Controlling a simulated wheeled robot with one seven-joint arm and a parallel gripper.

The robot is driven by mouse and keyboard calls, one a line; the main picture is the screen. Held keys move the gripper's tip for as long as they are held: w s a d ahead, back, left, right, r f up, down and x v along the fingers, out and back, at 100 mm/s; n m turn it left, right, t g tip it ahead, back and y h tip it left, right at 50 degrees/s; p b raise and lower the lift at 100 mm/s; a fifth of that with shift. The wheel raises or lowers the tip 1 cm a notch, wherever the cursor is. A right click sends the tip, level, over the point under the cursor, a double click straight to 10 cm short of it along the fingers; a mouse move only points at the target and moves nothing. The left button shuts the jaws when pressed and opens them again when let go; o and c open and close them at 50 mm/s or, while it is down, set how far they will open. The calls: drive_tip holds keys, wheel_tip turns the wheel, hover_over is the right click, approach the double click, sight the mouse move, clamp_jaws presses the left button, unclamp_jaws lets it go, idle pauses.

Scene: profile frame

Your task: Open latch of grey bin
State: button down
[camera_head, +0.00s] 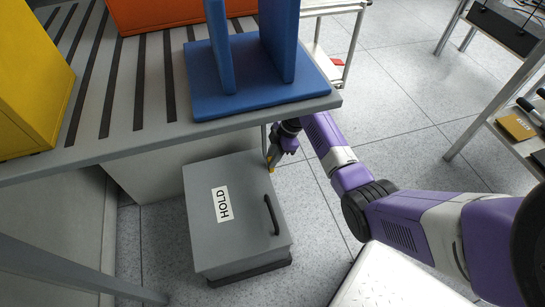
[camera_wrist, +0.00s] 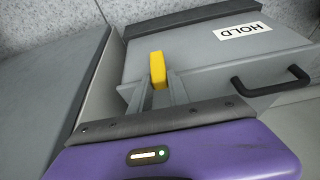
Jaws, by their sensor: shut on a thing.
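The grey bin (camera_head: 228,245) stands on the floor under the edge of the table, with a HOLD label and a dark handle (camera_head: 271,215) on its lid. It also shows in the wrist view (camera_wrist: 190,55). The lid looks closed. A small yellow latch (camera_wrist: 157,68) is at the bin's edge. In the head view only a bit of yellow (camera_head: 269,168) shows at the bin's far right corner. My gripper (camera_head: 274,160) reaches down there, and its two grey fingers are shut on the latch, seen in the wrist view (camera_wrist: 159,88). The gripped faces are hidden.
A white surface (camera_head: 385,280) lies at front right. Open floor (camera_head: 400,100) extends behind my arm.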

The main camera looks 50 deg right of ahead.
drive_tip(key=shift+w+d+f+g+y+b, duration=0.1)
drive_tip(key=shift+w+d+g+y+b, duration=0.2)
drive_tip(key=shift+w+g+y+b, duration=0.15)
drive_tip(key=c, duration=1.2)
unclamp_jaws()
drive_tip(key=shift+c, duration=0.2)
drive_tip(key=p+v, duration=0.4)
drive_tip(key=v, duration=0.4)
